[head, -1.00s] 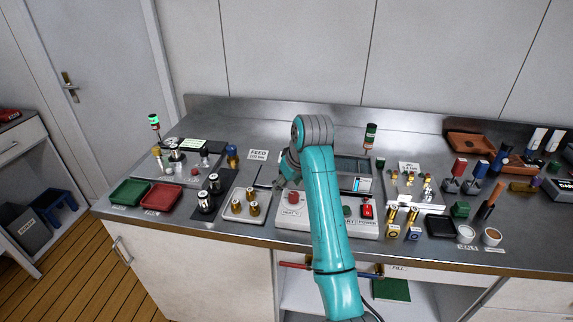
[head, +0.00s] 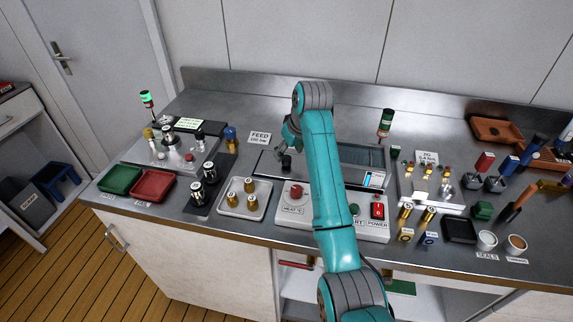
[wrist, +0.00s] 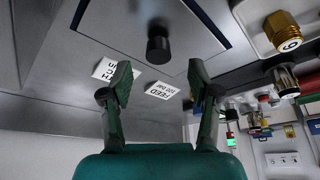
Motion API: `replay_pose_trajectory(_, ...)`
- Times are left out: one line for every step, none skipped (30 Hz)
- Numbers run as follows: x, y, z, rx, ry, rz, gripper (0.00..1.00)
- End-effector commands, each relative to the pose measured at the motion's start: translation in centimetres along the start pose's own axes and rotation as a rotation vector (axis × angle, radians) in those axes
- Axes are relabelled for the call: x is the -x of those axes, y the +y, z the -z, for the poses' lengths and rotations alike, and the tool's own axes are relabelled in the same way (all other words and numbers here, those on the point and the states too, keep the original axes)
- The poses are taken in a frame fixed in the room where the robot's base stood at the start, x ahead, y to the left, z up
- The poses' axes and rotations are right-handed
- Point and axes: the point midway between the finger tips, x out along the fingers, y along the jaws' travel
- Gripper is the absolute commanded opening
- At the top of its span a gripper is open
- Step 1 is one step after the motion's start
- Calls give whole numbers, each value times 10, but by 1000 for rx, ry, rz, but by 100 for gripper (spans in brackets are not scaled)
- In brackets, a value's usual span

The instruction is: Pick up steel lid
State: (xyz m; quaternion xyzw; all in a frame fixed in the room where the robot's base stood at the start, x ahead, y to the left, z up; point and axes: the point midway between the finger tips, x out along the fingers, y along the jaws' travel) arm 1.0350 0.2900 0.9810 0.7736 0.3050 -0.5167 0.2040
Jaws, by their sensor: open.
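The steel lid is a flat grey plate (wrist: 105,28) with a dark border and a black knob (wrist: 159,46) in the wrist view. In the head view the lid (head: 266,170) lies flat on the bench left of my arm, its knob (head: 286,162) standing up. My gripper (wrist: 160,82) is open and empty, its two fingers spread to either side of the knob's line in the picture and apart from it. In the head view my gripper (head: 288,140) is just behind and above the knob, partly hidden by my arm.
A tray of brass fittings (head: 228,204) is at front left. A FEED label (head: 260,137) stands behind the lid. Green (head: 120,172) and red (head: 150,197) trays lie further left.

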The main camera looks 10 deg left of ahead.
Motion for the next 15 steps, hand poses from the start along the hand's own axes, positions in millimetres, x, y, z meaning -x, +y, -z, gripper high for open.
replay_pose_trajectory(-4, 0, 0, 0, -2, 1, 61)
replay_pose_trajectory(-6, 0, 0, 0, -2, 1, 61)
replay_pose_trajectory(-12, 1, 0, 0, -2, 1, 61)
replay_pose_trajectory(-16, 1, 0, 0, -3, 1, 61)
replay_pose_trajectory(-20, 1, 0, 0, -3, 1, 61)
replay_pose_trajectory(-26, 2, 1, -1, -3, 1, 61)
replay_pose_trajectory(-31, 2, 1, -1, -3, 1, 61)
replay_pose_trajectory(-35, 2, 1, -1, -3, 1, 61)
replay_pose_trajectory(-40, 2, 1, -1, -2, 1, 61)
replay_pose_trajectory(-43, 2, 1, -1, -2, 1, 61)
replay_pose_trajectory(-45, 2, 1, -1, -2, 1, 61)
replay_pose_trajectory(-48, 2, 1, -1, -1, 1, 61)
replay_pose_trajectory(-50, 2, 1, -1, -1, 1, 61)
replay_pose_trajectory(-50, 2, 1, -1, -1, 0, 61)
replay_pose_trajectory(-51, 2, 1, -1, -1, 0, 61)
